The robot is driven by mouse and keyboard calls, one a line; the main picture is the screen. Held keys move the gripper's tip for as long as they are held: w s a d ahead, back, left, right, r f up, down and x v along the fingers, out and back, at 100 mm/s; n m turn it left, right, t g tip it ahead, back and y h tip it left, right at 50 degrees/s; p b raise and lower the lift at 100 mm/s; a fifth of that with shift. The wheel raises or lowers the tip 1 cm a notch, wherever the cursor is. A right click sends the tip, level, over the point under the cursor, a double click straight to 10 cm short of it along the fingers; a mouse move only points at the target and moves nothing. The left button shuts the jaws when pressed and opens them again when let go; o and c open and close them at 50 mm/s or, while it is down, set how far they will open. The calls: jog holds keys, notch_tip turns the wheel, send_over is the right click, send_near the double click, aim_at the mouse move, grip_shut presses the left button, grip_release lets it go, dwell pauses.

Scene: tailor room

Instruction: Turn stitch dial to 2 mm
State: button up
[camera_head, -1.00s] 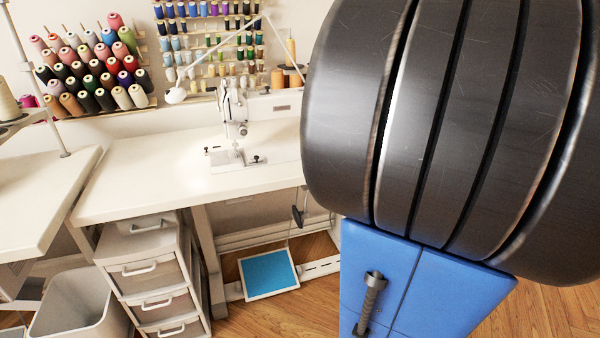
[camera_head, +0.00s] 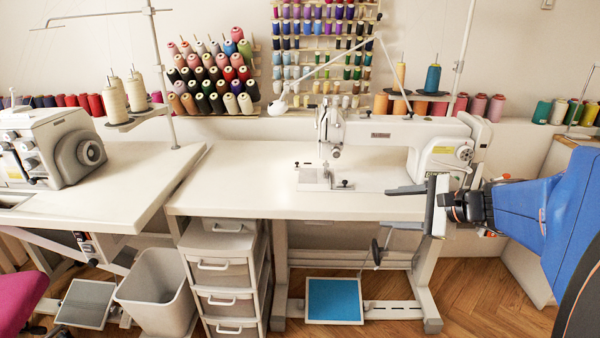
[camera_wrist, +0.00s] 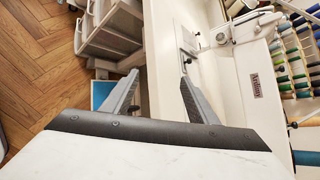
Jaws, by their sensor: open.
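The white sewing machine (camera_head: 400,138) stands on the middle table. A round dial (camera_head: 465,153) sits on the right end of its body; its markings are too small to read. My gripper (camera_head: 412,198) is in front of the machine's right end, below and left of the dial and apart from it. In the wrist view, its two grey fingers (camera_wrist: 158,92) are spread with nothing between them. The machine (camera_wrist: 255,88) lies to the right of the fingers there, and the dial does not show.
The white table (camera_head: 240,180) is mostly bare left of the machine. A drawer unit (camera_head: 226,265) and a grey bin (camera_head: 158,290) stand below. A thread stand (camera_head: 420,100) rises behind the machine. A second machine (camera_head: 50,145) is at the left.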

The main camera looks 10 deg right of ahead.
jog(key=shift+s+a+f+n+g, duration=0.1)
jog(key=shift+a+f+n+g, duration=0.35)
jog(key=shift+a+n, duration=0.2)
jog(key=s+a+f+n+g, duration=0.4)
jog(key=s+a+n, duration=0.3)
jog(key=n, duration=0.1)
jog(key=s+n+g+h, duration=0.1)
jog(key=s+n+h, duration=0.4)
jog(key=n, duration=0.6)
jog(key=shift+s+d+f+h, duration=0.3)
jog(key=shift+s+d, duration=0.15)
jog(key=shift+s, duration=0.55)
